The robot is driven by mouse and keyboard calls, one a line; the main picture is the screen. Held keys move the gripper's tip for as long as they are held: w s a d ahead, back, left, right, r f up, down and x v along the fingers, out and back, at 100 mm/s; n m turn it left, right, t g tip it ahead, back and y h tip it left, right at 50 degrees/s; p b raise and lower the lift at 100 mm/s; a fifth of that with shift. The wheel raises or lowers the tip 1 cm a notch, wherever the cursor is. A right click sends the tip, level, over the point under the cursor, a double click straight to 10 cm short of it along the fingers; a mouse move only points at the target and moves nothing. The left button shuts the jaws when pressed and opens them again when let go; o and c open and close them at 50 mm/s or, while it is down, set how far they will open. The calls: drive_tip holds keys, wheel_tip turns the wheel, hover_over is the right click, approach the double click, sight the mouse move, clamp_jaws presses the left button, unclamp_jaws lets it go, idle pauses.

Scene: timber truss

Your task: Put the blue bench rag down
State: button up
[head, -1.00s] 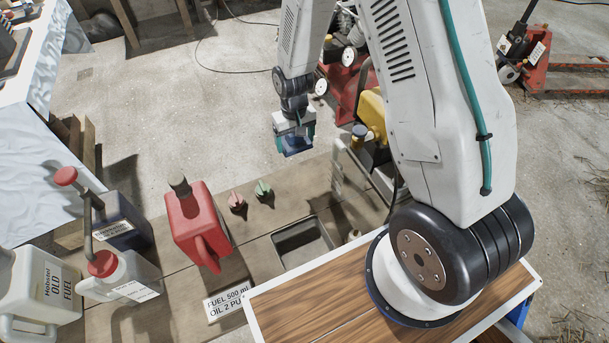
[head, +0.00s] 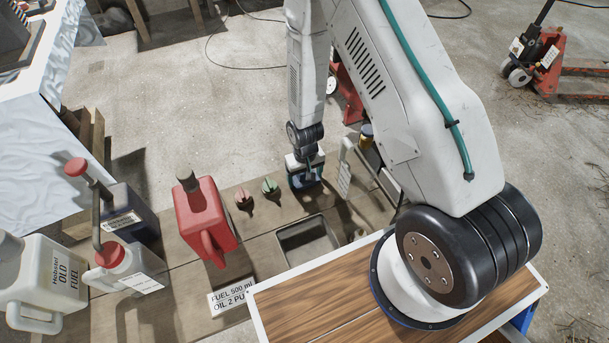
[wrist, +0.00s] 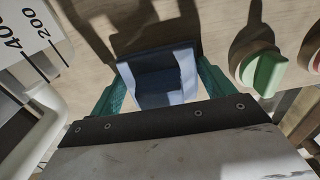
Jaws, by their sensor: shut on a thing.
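The blue bench rag (wrist: 158,78) is a folded blue cloth between the teal fingers of my gripper (wrist: 158,88) in the wrist view. My gripper is shut on it. In the head view, my gripper (head: 306,180) is low over the timber bench, between the green cap and the upright white piece. The rag (head: 303,183) shows there as a small dark blue patch, partly hidden by the fingers. I cannot tell whether the rag touches the bench top (head: 262,213).
A green cap (head: 270,186) and a red cap (head: 243,196) are left of my gripper. A red fuel can (head: 203,215) is further left. A sunken metal tray (head: 307,243) is nearer. An upright white measure with numbers (head: 346,168) is close on the right.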

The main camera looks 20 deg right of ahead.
drive_tip(key=shift+s+f, duration=0.1)
drive_tip(key=shift+f, duration=0.2)
drive_tip(key=shift+s+f, duration=0.1)
drive_tip(key=shift+f, duration=0.1)
drive_tip(key=o, duration=0.9)
drive_tip(key=shift+c, duration=0.2)
drive_tip(key=shift+w+r, duration=0.2)
drive_tip(key=shift+r, duration=0.2)
wheel_tip(320, 180, up, 13)
drive_tip(key=shift+f, duration=0.15)
drive_tip(key=s+d+r, duration=0.1)
drive_tip(key=s+r, duration=0.2)
drive_tip(key=r, duration=0.8)
drive_tip(key=s+d+r, duration=0.1)
drive_tip(key=s+r, duration=0.2)
drive_tip(key=r, duration=0.8)
drive_tip(key=shift+t, duration=0.6)
drive_tip(key=s+r, duration=0.4)
drive_tip(key=s, duration=0.2)
drive_tip(key=s+r, duration=0.5)
drive_tip(key=s, duration=0.1)
drive_tip(key=s+d+r, duration=0.1)
drive_tip(key=s+r, duration=0.4)
drive_tip(key=s, duration=0.1)
drive_tip(key=shift+s+r, duration=0.1)
drive_tip(key=shift+s, duration=0.25)
